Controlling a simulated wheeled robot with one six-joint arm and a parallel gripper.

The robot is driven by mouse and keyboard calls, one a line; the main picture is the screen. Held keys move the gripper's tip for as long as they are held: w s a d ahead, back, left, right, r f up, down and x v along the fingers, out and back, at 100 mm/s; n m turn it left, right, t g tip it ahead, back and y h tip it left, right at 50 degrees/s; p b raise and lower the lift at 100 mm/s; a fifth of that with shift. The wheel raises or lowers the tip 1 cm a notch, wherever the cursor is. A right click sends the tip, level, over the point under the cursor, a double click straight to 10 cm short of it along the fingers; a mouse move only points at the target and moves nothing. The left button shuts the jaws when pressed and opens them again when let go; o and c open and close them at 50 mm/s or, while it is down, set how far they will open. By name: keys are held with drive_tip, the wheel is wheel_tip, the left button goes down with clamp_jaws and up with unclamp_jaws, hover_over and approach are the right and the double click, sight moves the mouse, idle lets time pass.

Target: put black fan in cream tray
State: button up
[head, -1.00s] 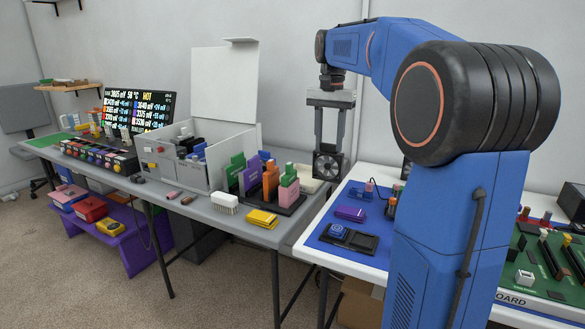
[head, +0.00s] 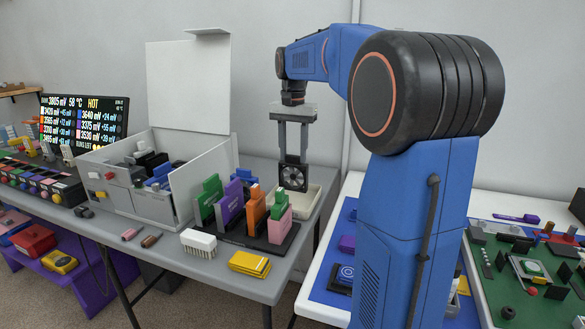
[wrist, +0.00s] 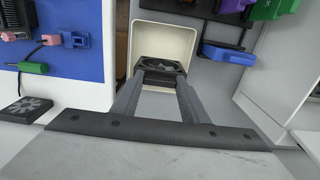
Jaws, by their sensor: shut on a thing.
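The black fan (head: 293,177) is a square frame with a pale hub. My gripper (head: 292,160) is shut on it and holds it upright, pointing down. The cream tray (head: 310,202) is a shallow open box on the grey table, just behind the rack of coloured cards. In the head view the fan overlaps the tray's back part. In the wrist view the fan (wrist: 162,68) is between my fingertips, in front of the tray's open inside (wrist: 165,38). The fan's exact height over the tray floor cannot be told.
A black rack (head: 255,238) with several coloured cards stands close to the tray's left. A grey open case (head: 140,195) is farther left. A white table with a blue mat (wrist: 60,60) lies on the other side. Another dark fan-like square (wrist: 25,108) lies there.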

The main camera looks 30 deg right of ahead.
sight(293, 163)
drive_tip(key=shift+f, duration=2.2)
drive_tip(key=o, duration=1.2)
drive_tip(key=shift+f, duration=0.1)
drive_tip(key=shift+o, duration=0.2)
wheel_tip(293, 163, up, 12)
drive_tip(key=shift+r, duration=0.1)
